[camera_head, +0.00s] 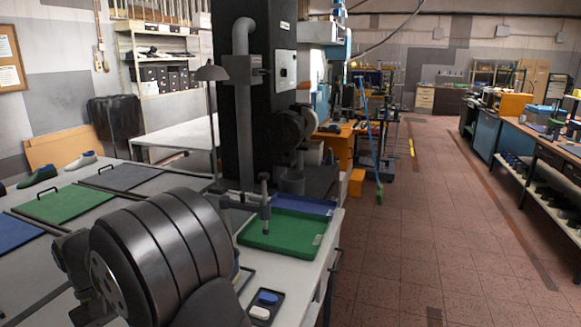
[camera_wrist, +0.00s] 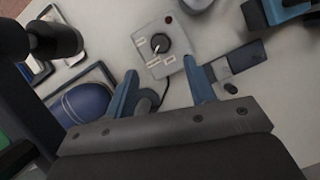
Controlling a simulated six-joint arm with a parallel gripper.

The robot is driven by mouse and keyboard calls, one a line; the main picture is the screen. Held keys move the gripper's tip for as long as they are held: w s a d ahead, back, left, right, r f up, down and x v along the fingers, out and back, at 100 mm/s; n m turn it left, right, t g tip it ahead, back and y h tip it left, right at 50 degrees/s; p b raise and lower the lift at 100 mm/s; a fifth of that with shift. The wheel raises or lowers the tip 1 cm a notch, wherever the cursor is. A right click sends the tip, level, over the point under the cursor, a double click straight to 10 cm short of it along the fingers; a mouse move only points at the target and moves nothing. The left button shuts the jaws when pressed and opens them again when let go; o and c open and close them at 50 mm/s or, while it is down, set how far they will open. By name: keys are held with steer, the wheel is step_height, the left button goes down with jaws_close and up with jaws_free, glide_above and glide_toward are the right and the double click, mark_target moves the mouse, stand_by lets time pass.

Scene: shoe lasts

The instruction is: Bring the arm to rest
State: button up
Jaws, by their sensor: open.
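My gripper (camera_wrist: 161,68) shows in the wrist view with its two blue-grey fingers spread apart and nothing between them. It is above the pale table (camera_wrist: 180,92), and a grey box with a black knob (camera_wrist: 159,45) lies beyond the fingertips. In the head view my arm's large dark joint fills the lower left, and the gripper itself is hidden there. Two shoe lasts, a green-and-grey one (camera_head: 38,176) and a white-and-blue one (camera_head: 80,161), sit at the table's far left.
A green tray (camera_head: 270,252) and a blue tray (camera_head: 322,208) stand near the table's right edge, below a dark machine column (camera_head: 258,100). A black holder (camera_head: 254,318) carries small blue and white pieces. A blue rounded object (camera_wrist: 82,106) lies left of my fingers.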

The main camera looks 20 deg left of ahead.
steer(key=x, duration=0.9)
steer(key=shift+r, duration=0.1)
steer(key=v, duration=1.7)
steer(key=x, duration=1.7)
steer(key=shift+d+f, duration=0.1)
steer(key=shift+f, duration=0.15)
steer(key=shift+r+n+t, duration=0.15)
steer(key=shift+n+t, duration=0.15)
steer(key=shift+n, duration=0.3)
steer(key=n, duration=0.2)
steer(key=n+t, duration=0.1)
steer(key=n, duration=0.1)
steer(key=shift+s+t, duration=0.15)
steer(key=shift+t, duration=0.15)
steer(key=n+t, duration=0.1)
steer(key=n, duration=0.2)
steer(key=n+t+y, duration=0.1)
steer(key=n, duration=0.2)
steer(key=shift+s, duration=0.15)
steer(key=shift+r+n, duration=0.3)
steer(key=shift+n, duration=0.2)
steer(key=shift+v, duration=0.8)
